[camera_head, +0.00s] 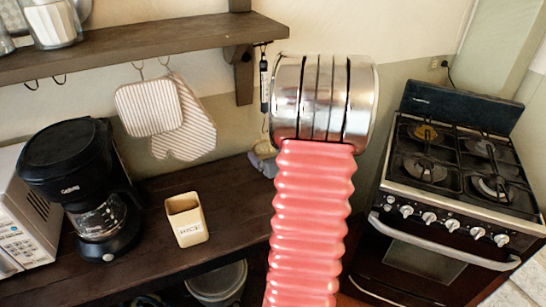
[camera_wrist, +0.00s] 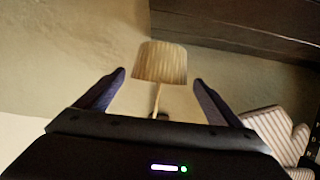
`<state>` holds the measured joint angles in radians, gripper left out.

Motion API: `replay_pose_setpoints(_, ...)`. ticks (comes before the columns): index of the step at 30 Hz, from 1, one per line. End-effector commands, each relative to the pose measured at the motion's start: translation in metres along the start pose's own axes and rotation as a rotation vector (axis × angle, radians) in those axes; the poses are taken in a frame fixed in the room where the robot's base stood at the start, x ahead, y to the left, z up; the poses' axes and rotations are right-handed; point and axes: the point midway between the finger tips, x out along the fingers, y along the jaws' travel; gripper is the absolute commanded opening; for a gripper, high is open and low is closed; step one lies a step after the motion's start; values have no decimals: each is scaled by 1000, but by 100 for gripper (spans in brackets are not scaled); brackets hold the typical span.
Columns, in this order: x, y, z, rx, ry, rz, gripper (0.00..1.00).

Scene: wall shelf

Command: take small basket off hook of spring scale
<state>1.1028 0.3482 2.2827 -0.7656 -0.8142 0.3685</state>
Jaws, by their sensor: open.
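The small basket (camera_wrist: 160,63) is beige and ribbed. In the wrist view, which looks upside down, its thin handle (camera_wrist: 157,97) runs down the picture from it, between my two fingers. My gripper (camera_wrist: 160,78) is open, one finger on each side of the basket and handle, with gaps on both sides. In the head view the dark, slim spring scale (camera_head: 264,84) hangs under the wall shelf, left of my arm. The basket (camera_head: 265,148) hangs low below it, partly hidden by my arm. The hook's contact with the handle is too small to make out.
Striped oven mitts (camera_head: 183,120) hang left of the scale; they also show in the wrist view (camera_wrist: 268,130). A wooden counter (camera_head: 150,190) below bears a coffee maker (camera_head: 85,185) and a rice box (camera_head: 186,220). A stove (camera_head: 450,180) stands at right. The wall shelf (camera_head: 150,38) is above.

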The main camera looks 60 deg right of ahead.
Motion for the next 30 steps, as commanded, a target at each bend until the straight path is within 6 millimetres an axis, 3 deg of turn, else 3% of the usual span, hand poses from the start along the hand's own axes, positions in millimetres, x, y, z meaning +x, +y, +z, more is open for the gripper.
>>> replay_pose_setpoints(9,39,-1,0,0,0,-2,88)
replay_pose_setpoints(22,47,0,0,0,0,0,88)
replay_pose_setpoints(30,47,0,0,0,0,0,70)
